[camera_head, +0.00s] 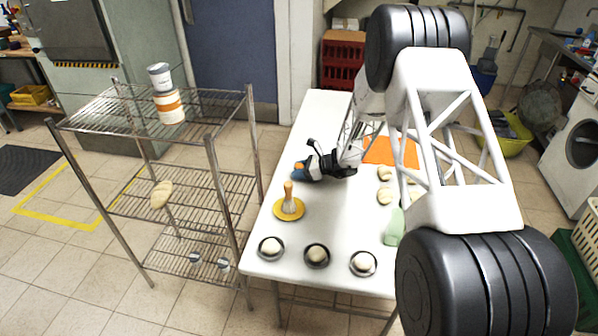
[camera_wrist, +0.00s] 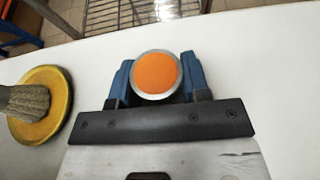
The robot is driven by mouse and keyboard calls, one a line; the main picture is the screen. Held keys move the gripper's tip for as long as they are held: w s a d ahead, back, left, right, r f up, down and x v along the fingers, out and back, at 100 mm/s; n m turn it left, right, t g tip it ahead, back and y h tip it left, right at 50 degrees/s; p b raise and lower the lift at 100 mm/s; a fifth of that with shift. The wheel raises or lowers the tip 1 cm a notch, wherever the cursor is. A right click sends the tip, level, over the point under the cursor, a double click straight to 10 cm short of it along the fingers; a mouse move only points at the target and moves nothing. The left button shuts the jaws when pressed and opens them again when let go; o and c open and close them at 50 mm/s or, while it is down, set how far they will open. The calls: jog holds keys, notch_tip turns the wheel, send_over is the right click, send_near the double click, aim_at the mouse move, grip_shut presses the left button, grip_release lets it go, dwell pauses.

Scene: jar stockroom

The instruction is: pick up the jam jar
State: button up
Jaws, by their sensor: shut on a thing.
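The jam jar, as far as I can tell, is the round thing with an orange top and grey rim (camera_wrist: 157,74) in the wrist view. It sits between the two blue fingers of my gripper (camera_wrist: 158,88), which are shut on it. In the head view my gripper (camera_head: 301,171) is over the left edge of the white table, and the jar is mostly hidden there. I cannot tell whether the jar touches the table.
A yellow plate (camera_head: 290,214) with a brush (camera_head: 288,195) lies close by. Several small bowls with dough line the front edge, one at the left (camera_head: 271,248). An orange mat (camera_head: 391,151) lies behind. A wire rack (camera_head: 209,143) left holds two cans (camera_head: 170,107).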

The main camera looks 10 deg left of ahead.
aim_at(299, 167)
jog(key=shift+r, duration=1.15)
jog(key=shift+s+d+r, duration=0.15)
jog(key=shift+s+r, duration=0.25)
jog(key=shift+r, duration=0.25)
jog(key=s+d, duration=0.2)
jog(key=s, duration=0.2)
jog(key=s+d+r, duration=0.1)
jog(key=s+d, duration=0.1)
jog(key=s, duration=0.3)
jog(key=s+d, duration=0.2)
jog(key=s, duration=0.3)
jog(key=shift+r, duration=0.2)
